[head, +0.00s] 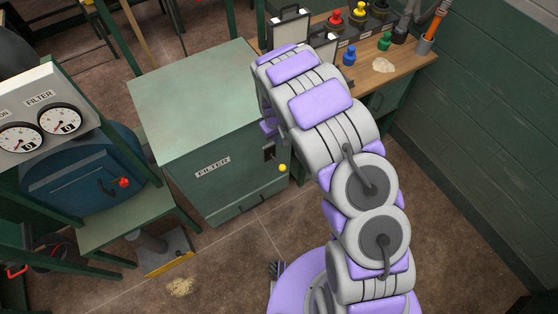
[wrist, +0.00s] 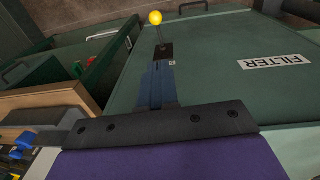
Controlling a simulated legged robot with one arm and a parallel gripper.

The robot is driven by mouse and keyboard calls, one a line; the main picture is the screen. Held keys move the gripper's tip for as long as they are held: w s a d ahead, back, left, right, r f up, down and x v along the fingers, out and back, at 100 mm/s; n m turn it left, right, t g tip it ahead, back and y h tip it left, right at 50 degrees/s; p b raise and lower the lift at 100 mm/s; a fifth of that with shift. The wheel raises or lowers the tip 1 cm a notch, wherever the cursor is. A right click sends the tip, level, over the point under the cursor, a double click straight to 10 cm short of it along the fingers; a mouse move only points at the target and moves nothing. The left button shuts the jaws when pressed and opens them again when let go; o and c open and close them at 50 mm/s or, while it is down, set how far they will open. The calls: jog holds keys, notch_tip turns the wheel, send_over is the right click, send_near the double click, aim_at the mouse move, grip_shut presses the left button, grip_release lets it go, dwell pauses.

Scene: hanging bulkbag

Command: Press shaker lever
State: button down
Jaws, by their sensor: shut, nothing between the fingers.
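The shaker lever has a yellow ball knob (head: 282,167) on a thin rod, coming out of a dark slotted plate (head: 269,152) on the front of the green filter cabinet (head: 195,95). In the wrist view the yellow knob (wrist: 155,17) is at the top, beyond my fingers, and the dark plate (wrist: 166,52) is just past the fingertips. My gripper (wrist: 158,70) is shut and empty, its blue fingers together and pointing toward the plate. I cannot tell whether they touch it. In the head view my arm hides most of the gripper.
A wooden bench (head: 400,65) with colored-knob bottles stands behind my arm. At left are a gauge panel (head: 40,115) and a blue vessel with a red-knobbed handle (head: 124,182). A drawer handle (head: 255,203) is low on the cabinet. Floor in front is mostly open.

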aim_at(280, 165)
jog(key=shift+f, duration=0.15)
jog(key=f+b, duration=0.1)
jog(key=f, duration=0.5)
jog(key=w+f+b, duration=0.1)
jog(key=f, duration=0.6)
jog(key=f+b, duration=0.2)
jog(key=f, duration=0.4)
jog(key=shift+w+d+f, duration=0.2)
jog(key=shift+d+f, duration=0.15)
jog(key=shift+d, duration=0.05)
